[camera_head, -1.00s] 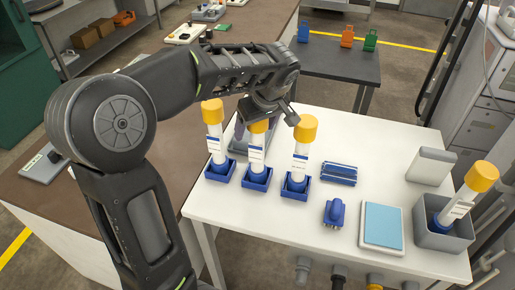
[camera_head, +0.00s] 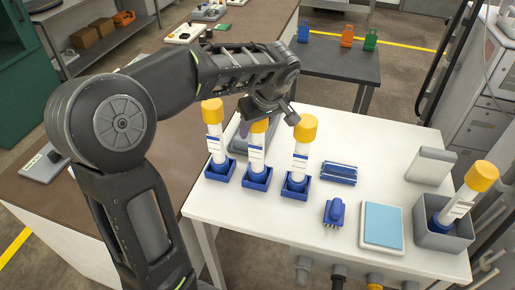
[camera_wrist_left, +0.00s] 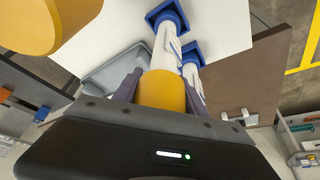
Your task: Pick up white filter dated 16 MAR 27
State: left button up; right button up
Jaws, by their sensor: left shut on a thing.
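Three white filters with yellow caps stand in blue holders on the white table: a left one (camera_head: 215,140), a middle one (camera_head: 257,150) and a right one (camera_head: 301,157). A fourth white filter (camera_head: 457,208) leans in a grey bin. The date print is too small to read. My left gripper (camera_head: 259,118) is above the middle filter, its fingers shut on the yellow cap. The left wrist view shows that cap (camera_wrist_left: 162,92) between the two fingers (camera_wrist_left: 160,88). The middle filter's base is at its blue holder (camera_head: 257,180). My right gripper is not in view.
The neighbouring filters stand close on both sides. On the white table (camera_head: 390,165) are a blue rack (camera_head: 339,173), a blue connector (camera_head: 334,212), a light-blue pad (camera_head: 383,225) and the grey bin (camera_head: 425,236). A dark table (camera_head: 340,68) stands behind.

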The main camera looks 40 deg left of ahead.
pick_arm(q)
grip_shut()
notch_tip(320, 180, up, 10)
jog(key=shift+r+b, duration=0.1)
jog(key=shift+b, duration=0.5)
dwell(0.6)
